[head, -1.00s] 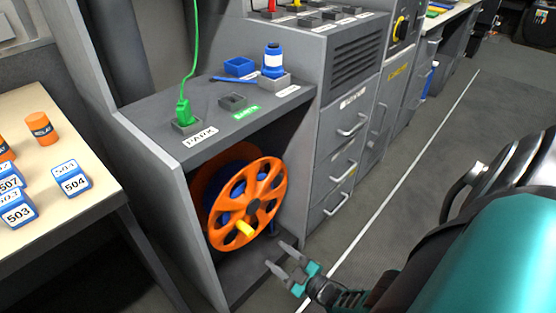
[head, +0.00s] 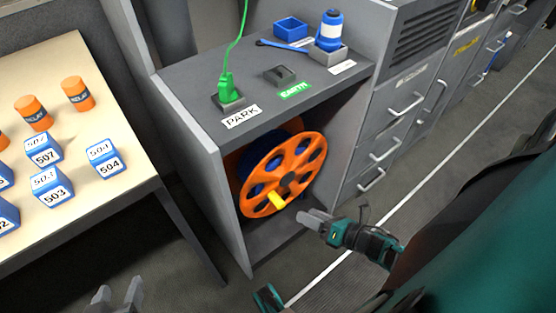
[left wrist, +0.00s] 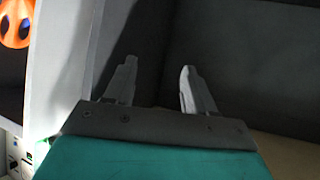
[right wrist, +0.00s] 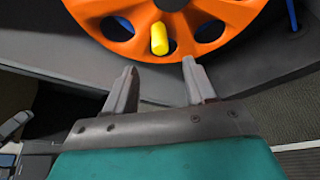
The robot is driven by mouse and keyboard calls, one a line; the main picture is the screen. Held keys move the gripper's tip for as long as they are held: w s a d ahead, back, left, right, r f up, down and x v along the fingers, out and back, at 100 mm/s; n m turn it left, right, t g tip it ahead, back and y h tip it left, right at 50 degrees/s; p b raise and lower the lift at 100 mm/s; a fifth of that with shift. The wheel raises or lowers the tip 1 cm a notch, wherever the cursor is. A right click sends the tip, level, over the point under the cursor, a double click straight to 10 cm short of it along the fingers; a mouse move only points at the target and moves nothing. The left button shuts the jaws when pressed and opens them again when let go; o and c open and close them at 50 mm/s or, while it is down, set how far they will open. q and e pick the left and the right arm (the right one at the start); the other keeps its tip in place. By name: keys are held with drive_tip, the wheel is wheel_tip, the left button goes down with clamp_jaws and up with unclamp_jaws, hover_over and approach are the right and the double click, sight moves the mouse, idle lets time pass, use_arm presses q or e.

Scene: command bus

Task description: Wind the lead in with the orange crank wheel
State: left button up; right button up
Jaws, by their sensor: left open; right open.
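The orange crank wheel (head: 300,165) stands upright in the open bay of the grey cabinet, with a yellow handle (head: 276,200) low on its face. The wheel also fills the top of the right wrist view (right wrist: 195,22), its yellow handle (right wrist: 159,38) just beyond the fingertips. The green lead (head: 241,40) runs from above to a green plug (head: 228,88) seated at the PARK label. My right gripper (head: 308,219) is open and empty, just right of and below the handle, apart from it. My left gripper (head: 117,298) is open and empty at the bottom left; it shows in the left wrist view (left wrist: 157,80).
A table (head: 90,225) with numbered blue blocks and orange cylinders stands left. Drawers with handles line the right. Floor is clear in front.

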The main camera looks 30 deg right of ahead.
sight(284, 205)
drive_tip(key=b+x, duration=0.3)
drive_tip(key=x, duration=0.9)
drive_tip(key=shift+c, duration=0.5)
clamp_jaws()
drive_tip(key=shift+s, duration=0.1)
